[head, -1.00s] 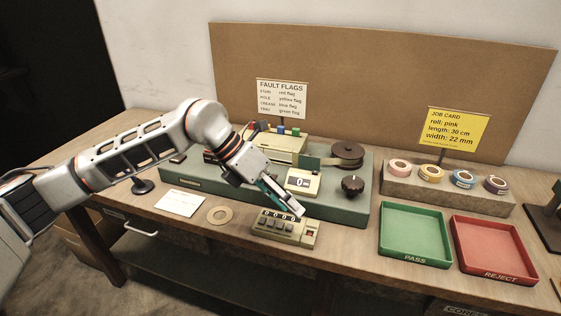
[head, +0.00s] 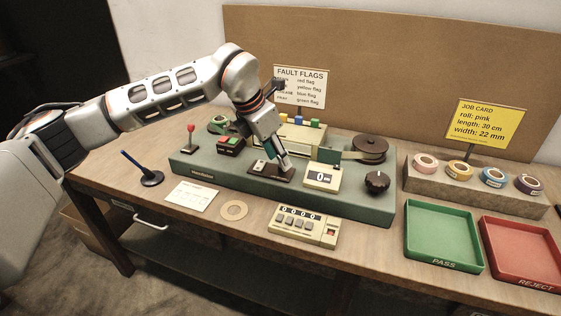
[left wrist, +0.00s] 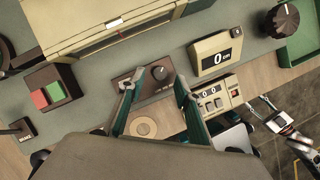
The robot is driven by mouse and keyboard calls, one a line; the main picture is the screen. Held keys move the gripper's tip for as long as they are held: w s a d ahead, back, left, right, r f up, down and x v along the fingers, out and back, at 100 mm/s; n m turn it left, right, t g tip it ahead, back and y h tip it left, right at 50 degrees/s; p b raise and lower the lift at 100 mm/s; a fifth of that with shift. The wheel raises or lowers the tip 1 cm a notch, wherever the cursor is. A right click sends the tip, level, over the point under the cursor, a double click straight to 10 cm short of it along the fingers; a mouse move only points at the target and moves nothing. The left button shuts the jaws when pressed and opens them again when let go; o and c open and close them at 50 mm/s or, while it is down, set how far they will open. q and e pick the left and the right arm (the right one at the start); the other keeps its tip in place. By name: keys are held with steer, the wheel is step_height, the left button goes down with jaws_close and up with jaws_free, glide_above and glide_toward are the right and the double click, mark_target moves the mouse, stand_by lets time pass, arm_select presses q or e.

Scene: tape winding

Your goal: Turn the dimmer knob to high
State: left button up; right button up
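A small dark knob (left wrist: 159,73) sits on a brown plate (left wrist: 158,95) beside a light rocker switch. The same plate (head: 258,170) shows in the head view on the green machine base. My left gripper (head: 284,170) points down over the plate's right part and hides the knob there. In the left wrist view the left gripper (left wrist: 157,77) has its fingers apart, with the small knob between the tips. I cannot tell whether they touch it. A larger black knob (head: 377,182) is at the base's right end. A white arm part, probably my right gripper (left wrist: 262,108), shows at lower right.
A display reading 0 (head: 323,177) stands right of the plate, and a cream counter (head: 303,226) in front. A red-and-green button box (head: 235,145) is to the left. A cardboard ring (head: 234,210) lies on the table. Green (head: 409,235) and red (head: 490,250) trays are at right.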

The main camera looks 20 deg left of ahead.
arm_select(q)
steer(key=shift+x, duration=1.05)
steer(key=shift+f, duration=0.1)
jaws_close()
